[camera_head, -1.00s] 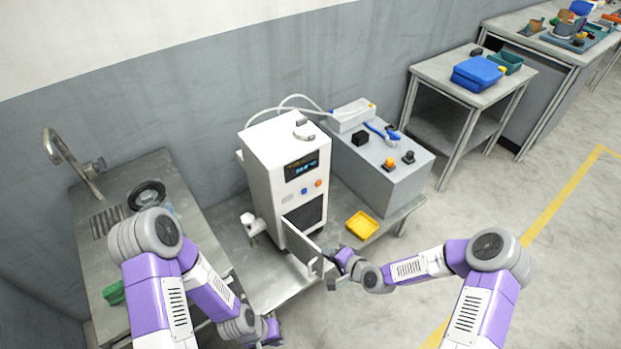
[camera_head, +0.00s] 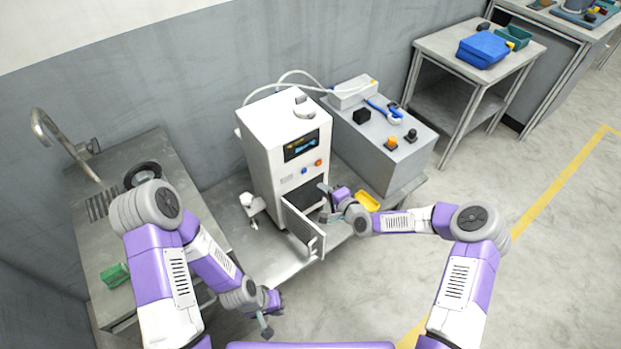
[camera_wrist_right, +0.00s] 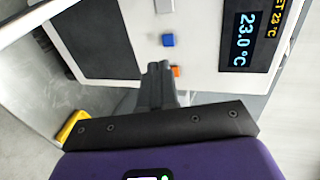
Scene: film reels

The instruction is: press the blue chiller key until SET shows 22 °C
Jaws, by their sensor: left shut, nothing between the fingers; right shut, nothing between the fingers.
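The white chiller (camera_head: 272,135) stands on a low metal bench. Its display (camera_head: 301,146) also shows in the right wrist view (camera_wrist_right: 252,42), reading 23.0 °C with SET 23 °C. The blue key (camera_head: 304,171) and the orange key (camera_head: 319,163) sit below the display. In the right wrist view, the blue key (camera_wrist_right: 168,40) is just beyond my right fingertips, and the orange key (camera_wrist_right: 176,71) is beside them, partly hidden. My right gripper (camera_head: 323,187) is shut and empty, in front of the chiller below the keys. My left gripper (camera_head: 267,329) is shut and empty, low and away from the chiller.
The chiller's lower door (camera_head: 303,231) hangs open below my right gripper. A yellow tray (camera_head: 367,201) lies to its right. A grey box (camera_head: 385,155) with an orange button and a black button stands beside the chiller. A sink counter (camera_head: 110,240) is at left.

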